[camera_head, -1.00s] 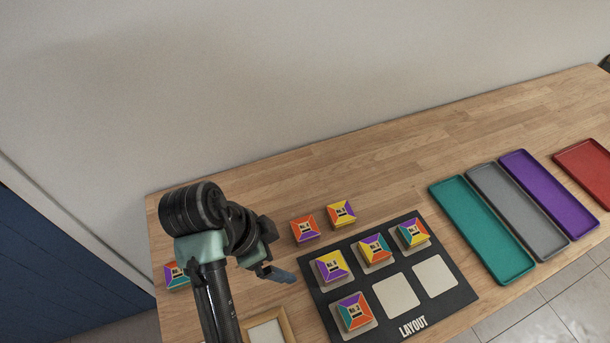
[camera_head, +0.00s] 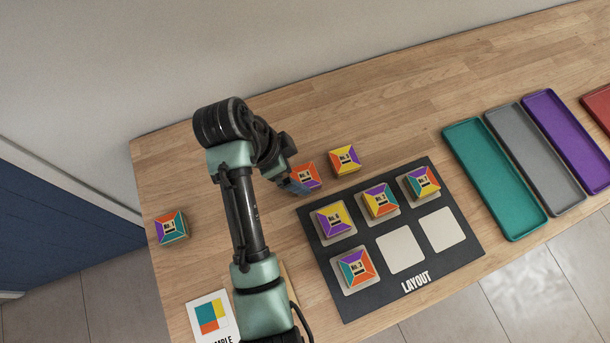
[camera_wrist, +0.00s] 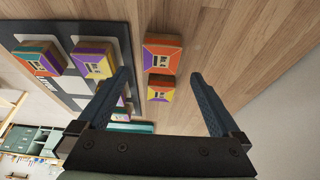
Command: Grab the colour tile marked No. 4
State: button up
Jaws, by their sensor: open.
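Several colour tiles are in view, their printed marks too small to read surely, so I cannot tell which is No. 4. An orange and purple tile (camera_head: 308,175) lies loose on the table, partly hidden by my gripper (camera_head: 296,183). A yellow and purple tile (camera_head: 345,159) lies beside it. Another loose tile (camera_head: 171,227) lies at the far left. In the wrist view, my gripper (camera_wrist: 161,76) is open and empty; the orange tile (camera_wrist: 162,53) and yellow tile (camera_wrist: 161,90) show beneath, between the fingers' lines.
A black layout board (camera_head: 375,298) holds several tiles; two pale squares on it are bare. Teal (camera_head: 490,180), grey (camera_head: 540,160) and purple (camera_head: 568,140) trays lie to the right. The table's back middle is clear.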

aim_at(305, 176)
jog(key=shift+p+x, duration=0.35)
jog(key=shift+x, duration=2.4)
jog(key=shift+a, duration=0.2)
jog(key=c, duration=1.4)
